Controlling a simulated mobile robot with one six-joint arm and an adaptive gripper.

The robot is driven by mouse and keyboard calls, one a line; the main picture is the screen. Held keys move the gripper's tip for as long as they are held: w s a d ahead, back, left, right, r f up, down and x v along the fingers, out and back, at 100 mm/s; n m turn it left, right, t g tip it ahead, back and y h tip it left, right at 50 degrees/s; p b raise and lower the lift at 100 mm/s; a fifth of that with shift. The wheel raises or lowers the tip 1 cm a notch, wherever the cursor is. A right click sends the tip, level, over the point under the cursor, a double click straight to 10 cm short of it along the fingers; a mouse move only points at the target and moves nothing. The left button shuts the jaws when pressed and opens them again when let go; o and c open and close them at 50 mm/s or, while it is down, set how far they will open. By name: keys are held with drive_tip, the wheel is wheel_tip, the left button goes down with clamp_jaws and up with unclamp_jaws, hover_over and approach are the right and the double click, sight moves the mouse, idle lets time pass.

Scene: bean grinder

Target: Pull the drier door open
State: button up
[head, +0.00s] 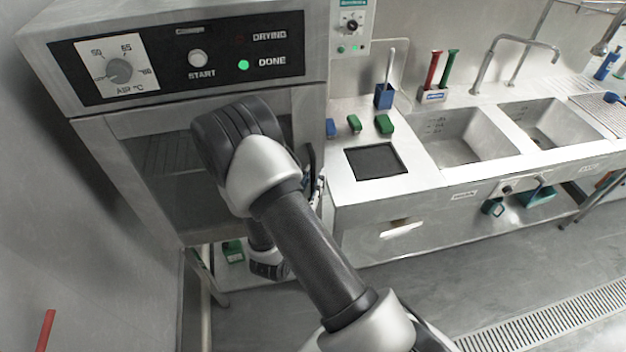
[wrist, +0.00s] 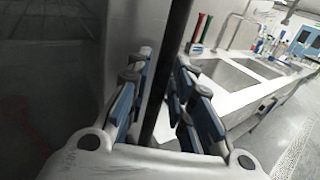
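The drier (head: 185,65) is a steel cabinet at the upper left in the head view, with a dial, a START button and a lit green DONE lamp. Its door (head: 160,165) has a dark window and looks shut; my arm covers part of it. The door handle is a dark upright bar (wrist: 168,75) in the wrist view. My gripper (wrist: 162,85) is open, with blue-padded fingers on both sides of the bar. A gap shows between the bar and the left finger; contact on the right cannot be told. In the head view my gripper (head: 314,188) is mostly hidden behind my arm.
A steel counter (head: 350,195) with a dark square plate, small green and blue items and sinks (head: 455,140) stands right of the drier. Its front edge is close to my gripper. The floor (head: 440,270) in front is open. A red rod (head: 44,330) shows at lower left.

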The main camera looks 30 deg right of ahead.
drive_tip(key=shift+c, duration=0.2)
clamp_jaws()
idle(0.4)
